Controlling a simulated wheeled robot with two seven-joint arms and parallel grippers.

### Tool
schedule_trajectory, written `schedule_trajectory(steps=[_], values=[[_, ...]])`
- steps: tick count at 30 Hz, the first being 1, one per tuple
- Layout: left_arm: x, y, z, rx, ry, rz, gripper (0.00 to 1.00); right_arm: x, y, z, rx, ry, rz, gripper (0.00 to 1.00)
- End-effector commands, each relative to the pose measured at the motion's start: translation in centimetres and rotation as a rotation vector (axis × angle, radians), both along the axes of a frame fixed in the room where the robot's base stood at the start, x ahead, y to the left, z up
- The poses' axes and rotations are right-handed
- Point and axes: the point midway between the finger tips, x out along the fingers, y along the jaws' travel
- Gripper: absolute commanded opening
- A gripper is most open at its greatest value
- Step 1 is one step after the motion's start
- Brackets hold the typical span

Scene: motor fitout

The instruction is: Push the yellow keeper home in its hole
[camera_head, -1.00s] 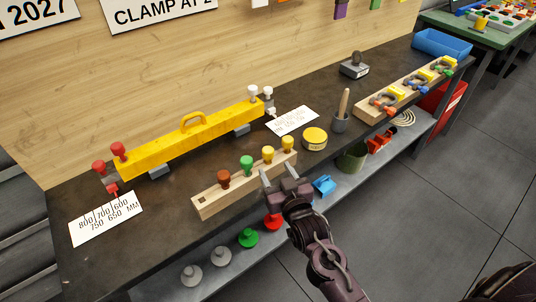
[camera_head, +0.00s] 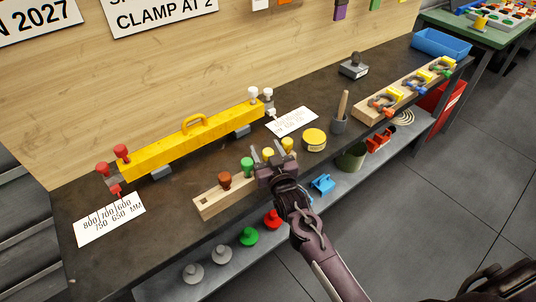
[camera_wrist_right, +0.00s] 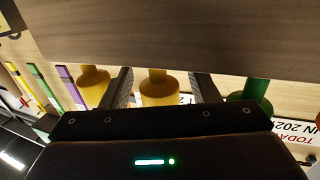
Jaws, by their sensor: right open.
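A wooden block (camera_head: 209,203) holds a row of peg-like keepers: one brown (camera_head: 225,179), one green (camera_head: 247,166) and two yellow. The inner yellow keeper (camera_head: 268,152) stands upright between the fingers of my right gripper (camera_head: 268,156), which is open. In the right wrist view this yellow keeper (camera_wrist_right: 159,90) lies between the two fingers, with a gap on each side. The outer yellow keeper (camera_head: 287,143) stands just right of the gripper; it also shows in the wrist view (camera_wrist_right: 94,82). The keepers' lower ends are hidden, so their depth cannot be told. My left gripper is out of view.
A yellow beam (camera_head: 190,137) with red and white knobs lies behind the block. Below is a shelf with colored parts, including a green one (camera_head: 247,236).

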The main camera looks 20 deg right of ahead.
Motion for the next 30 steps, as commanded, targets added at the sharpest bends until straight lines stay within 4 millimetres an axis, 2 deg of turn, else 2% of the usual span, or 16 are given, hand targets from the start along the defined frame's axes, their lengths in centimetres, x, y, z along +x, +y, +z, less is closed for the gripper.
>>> schedule_trajectory(steps=[2, 13, 23, 30], values=[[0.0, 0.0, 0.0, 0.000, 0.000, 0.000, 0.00, 0.0, 0.0, 0.0, 0.000, 0.001, 0.000, 0.55], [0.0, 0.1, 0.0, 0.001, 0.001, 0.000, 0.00, -0.1, 0.0, -0.1, 0.000, 0.001, 0.000, 0.07], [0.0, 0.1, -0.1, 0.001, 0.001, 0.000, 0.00, -0.1, 0.0, 0.3, 0.000, 0.001, 0.000, 0.07], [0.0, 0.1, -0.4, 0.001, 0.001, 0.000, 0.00, -0.1, 0.0, 3.1, 0.000, -0.003, 0.000, 0.07]])
